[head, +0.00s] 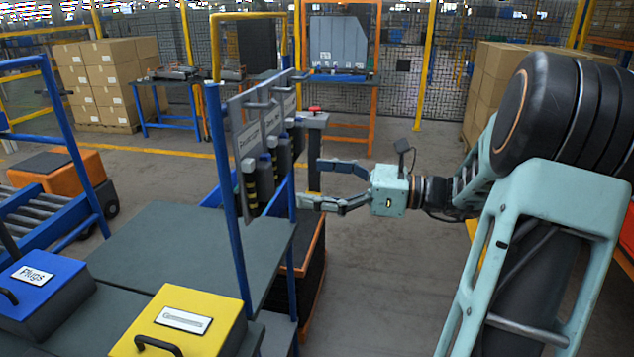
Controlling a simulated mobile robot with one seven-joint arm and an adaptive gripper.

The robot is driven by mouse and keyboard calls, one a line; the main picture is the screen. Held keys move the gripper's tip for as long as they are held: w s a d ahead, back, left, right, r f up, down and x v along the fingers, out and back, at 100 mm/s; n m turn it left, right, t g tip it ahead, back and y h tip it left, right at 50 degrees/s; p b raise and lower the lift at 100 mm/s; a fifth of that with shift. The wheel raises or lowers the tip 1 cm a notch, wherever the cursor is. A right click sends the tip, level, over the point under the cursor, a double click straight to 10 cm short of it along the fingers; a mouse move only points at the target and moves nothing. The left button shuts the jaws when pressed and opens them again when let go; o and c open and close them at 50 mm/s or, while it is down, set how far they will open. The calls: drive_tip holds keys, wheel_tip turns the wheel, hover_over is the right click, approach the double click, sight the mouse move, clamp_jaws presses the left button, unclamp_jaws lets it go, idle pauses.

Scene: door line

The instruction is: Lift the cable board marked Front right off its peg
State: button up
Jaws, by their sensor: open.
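Several grey cable boards hang in a row on a blue frame left of the picture's middle. The nearest board (246,132) has a pale label, and a further board (270,118) shows beside it. The lettering is too small and slanted to tell which is marked Front right. Dark cable parts, some with yellow-and-black bands (250,190), hang on the boards' right side. The pegs are not clearly visible. My gripper (313,184) is open and empty, to the right of the boards. Its fingers point left towards them, with an apparent gap.
A blue post (228,200) stands at the near end of the boards. A dark table (165,245) lies below left, with a yellow box (185,318) and a blue box (40,285) marked Plugs in front. A red button stand (315,122) is behind the boards.

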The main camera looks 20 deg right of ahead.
sight(271, 176)
drive_tip(key=x, duration=0.9)
drive_tip(key=shift+w+a, duration=0.2)
drive_tip(key=shift+a, duration=0.05)
drive_tip(key=shift+c, duration=0.6)
